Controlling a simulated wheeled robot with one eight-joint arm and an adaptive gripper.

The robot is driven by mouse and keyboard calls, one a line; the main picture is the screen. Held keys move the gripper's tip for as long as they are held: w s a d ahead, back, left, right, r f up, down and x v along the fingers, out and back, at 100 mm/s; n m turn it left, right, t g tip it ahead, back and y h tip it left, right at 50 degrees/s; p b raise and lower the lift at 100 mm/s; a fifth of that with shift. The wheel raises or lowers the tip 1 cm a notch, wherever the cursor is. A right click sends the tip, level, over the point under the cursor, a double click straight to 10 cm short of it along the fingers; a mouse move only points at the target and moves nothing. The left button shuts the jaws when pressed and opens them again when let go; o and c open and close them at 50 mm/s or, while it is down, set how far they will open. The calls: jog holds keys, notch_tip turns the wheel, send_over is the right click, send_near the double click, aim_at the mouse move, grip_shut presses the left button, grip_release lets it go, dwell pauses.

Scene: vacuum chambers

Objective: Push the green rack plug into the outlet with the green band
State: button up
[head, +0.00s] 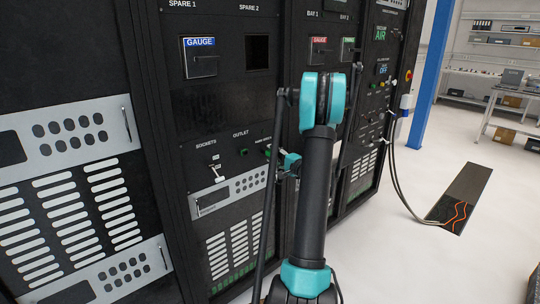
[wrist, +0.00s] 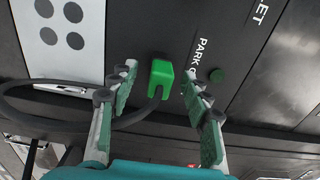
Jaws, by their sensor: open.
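The green plug (wrist: 161,77) sits at the dark panel in the wrist view, with a dark cable running from its lower end and looping left. My gripper (wrist: 158,72) is open, with one finger on each side of the plug and gaps between fingers and plug.
A light plate with round holes (wrist: 68,38) is at upper left in the wrist view. White fittings (head: 216,168) stand out under the SOCKETS label. Cables (head: 397,185) hang from the rack's right side to a floor opening (head: 468,190). Floor right of the rack is mostly clear.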

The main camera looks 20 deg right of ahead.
aim_at(274, 155)
grip_shut()
dwell(0.5)
jog(key=shift+v, duration=3)
jog(key=s+a+r, duration=0.3)
jog(key=s+a, duration=0.3)
jog(key=a, duration=0.5)
jog(key=x, duration=0.5)
jog(key=shift+w+d, duration=0.15)
jog(key=shift+d, duration=0.05)
jog(key=shift+x, duration=1.4)
dwell(0.9)
